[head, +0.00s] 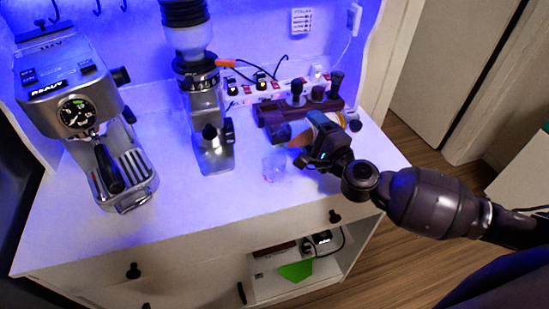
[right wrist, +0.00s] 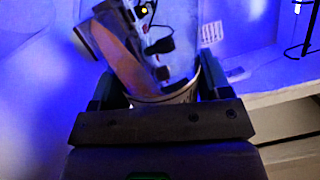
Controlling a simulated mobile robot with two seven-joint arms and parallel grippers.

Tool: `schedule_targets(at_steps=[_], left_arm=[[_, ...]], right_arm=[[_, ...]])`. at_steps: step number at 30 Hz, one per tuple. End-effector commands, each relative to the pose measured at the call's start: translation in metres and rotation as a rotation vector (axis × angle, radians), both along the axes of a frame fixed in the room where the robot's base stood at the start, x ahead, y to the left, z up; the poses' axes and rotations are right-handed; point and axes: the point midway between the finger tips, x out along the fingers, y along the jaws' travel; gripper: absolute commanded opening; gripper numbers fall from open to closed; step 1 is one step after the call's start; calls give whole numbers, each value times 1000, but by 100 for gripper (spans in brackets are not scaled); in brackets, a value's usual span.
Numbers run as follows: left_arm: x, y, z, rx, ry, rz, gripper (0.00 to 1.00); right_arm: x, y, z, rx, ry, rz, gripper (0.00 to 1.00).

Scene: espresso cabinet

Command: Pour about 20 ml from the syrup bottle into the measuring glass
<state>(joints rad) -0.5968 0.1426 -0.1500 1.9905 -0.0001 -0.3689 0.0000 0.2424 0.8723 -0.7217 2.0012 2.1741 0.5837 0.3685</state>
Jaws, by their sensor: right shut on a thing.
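My right gripper (head: 325,143) is shut on the syrup bottle (head: 318,119), a pale and orange body partly covered by the fingers. The bottle seems tilted, with an orange-brown part toward the left; I cannot make out its mouth or any liquid flowing. The small clear measuring glass (head: 273,167) stands upright on the white counter, left of and nearer than the gripper, apart from it. Its fill level is too faint to tell. In the right wrist view a pale curved edge of the bottle (right wrist: 178,96) shows between the fingers (right wrist: 158,88). My left gripper is not in view.
A wooden stand with tampers (head: 318,95) sits just behind the bottle, close to it. A grinder (head: 212,145) stands left of the glass, and an espresso machine (head: 90,110) farther left. A power strip (head: 262,88) lies behind. The front counter is clear.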

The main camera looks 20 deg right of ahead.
Motion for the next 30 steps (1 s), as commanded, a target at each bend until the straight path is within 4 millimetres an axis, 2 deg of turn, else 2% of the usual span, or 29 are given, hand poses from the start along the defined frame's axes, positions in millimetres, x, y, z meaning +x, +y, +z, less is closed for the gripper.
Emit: schedule_targets(at_steps=[30], left_arm=[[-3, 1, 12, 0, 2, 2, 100]], right_arm=[[0, 0, 3, -58, -19, 0, 38]])
